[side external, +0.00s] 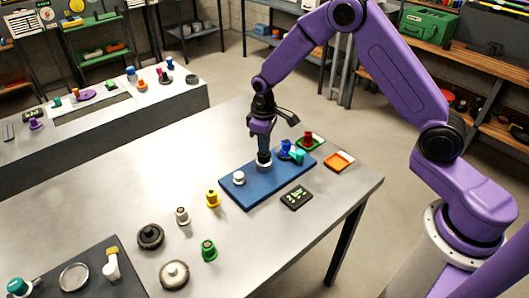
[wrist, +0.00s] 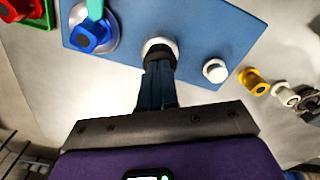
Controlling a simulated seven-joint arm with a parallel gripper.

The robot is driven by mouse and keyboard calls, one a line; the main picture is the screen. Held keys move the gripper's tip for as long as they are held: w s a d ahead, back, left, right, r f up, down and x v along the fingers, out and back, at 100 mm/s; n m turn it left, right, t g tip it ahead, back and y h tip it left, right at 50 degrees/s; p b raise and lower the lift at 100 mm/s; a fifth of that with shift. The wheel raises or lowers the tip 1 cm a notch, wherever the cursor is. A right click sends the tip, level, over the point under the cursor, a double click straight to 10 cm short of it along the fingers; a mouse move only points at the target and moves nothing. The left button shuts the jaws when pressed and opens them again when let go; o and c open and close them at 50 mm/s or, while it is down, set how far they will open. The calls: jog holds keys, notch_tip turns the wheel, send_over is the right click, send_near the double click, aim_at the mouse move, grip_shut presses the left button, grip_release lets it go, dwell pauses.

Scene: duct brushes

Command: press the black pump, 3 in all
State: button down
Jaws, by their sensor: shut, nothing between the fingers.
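The blue board (side external: 245,192) lies on the grey table, with three fixtures along it. The middle one has a pale round collar (side external: 264,165) and, in the wrist view, a black top (wrist: 159,52), which I take as the black pump. My gripper (side external: 264,151) points straight down over it with its fingers shut. The fingertips (wrist: 158,64) meet or nearly meet the black top and hide part of it; I cannot tell how far it is pushed down. A white knob (side external: 239,177) and a blue pump (side external: 285,147) with a teal spout (side external: 298,156) flank it.
A dark display (side external: 296,198) lies in front of the board. A red pump on a green base (side external: 309,140) and an orange tray (side external: 338,162) are at its right. Yellow (side external: 213,198), white (side external: 181,216) and green (side external: 209,251) pieces stand to the left. The front right tabletop is clear.

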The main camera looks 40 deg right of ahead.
jog(key=shift+r, duration=0.2)
jog(key=shift+f, duration=0.1)
jog(key=shift+f, duration=1)
jog(key=shift+r, duration=1.2)
